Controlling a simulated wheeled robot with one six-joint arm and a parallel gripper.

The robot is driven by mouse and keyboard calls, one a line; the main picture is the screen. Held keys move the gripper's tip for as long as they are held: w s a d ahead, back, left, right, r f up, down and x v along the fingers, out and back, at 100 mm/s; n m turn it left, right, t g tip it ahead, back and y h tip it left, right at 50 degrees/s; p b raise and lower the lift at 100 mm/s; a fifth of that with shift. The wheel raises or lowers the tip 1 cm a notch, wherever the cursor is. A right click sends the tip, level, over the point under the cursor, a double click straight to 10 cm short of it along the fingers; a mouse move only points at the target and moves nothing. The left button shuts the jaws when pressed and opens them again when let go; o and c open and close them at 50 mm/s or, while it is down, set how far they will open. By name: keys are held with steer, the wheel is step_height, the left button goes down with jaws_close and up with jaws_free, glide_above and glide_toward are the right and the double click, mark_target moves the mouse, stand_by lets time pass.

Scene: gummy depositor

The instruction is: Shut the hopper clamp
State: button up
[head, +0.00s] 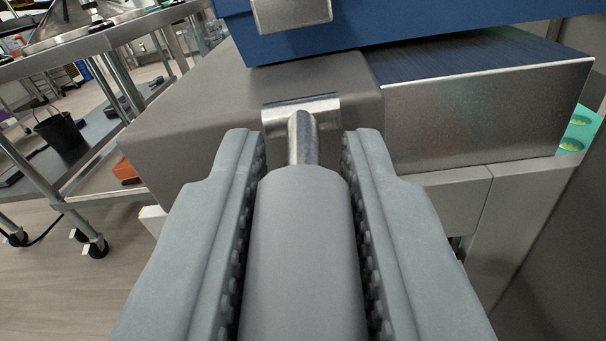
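The clamp handle is a thick grey cylindrical grip (304,240) on a bent metal rod (302,138). The rod joins a small metal bracket (318,103) at the edge of a grey housing. The fingertips reach just past the grip's far end, beside the rod. The grip's near end runs out of the bottom of the picture.
A blue body (430,25) with a metal block (290,12) sits above the housing (190,125). A brushed metal box (480,110) is at right. A green tray (578,130) shows at far right. A wheeled metal cart (100,100) stands at left over open floor (60,300).

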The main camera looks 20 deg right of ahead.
jaws_close()
steer(key=shift+f, duration=0.1)
steer(key=shift+w+d+f+t+h, duration=0.1)
steer(key=shift+f+t+h, duration=0.15)
steer(key=shift+t+h, duration=0.3)
steer(key=shift+w+f+t+h, duration=0.1)
steer(key=shift+f+t+h, duration=0.2)
steer(key=shift+t, duration=0.35)
steer(key=shift+w+d+f+t+h, duration=0.1)
steer(key=shift+t+h, duration=0.3)
steer(key=shift+t, duration=0.15)
steer(key=shift+d+f+t+h, duration=0.1)
steer(key=shift+t+h, duration=0.25)
steer(key=shift+t, duration=0.2)
steer(key=o, duration=0.5)
jaws_free()
steer(key=shift+o, duration=0.2)
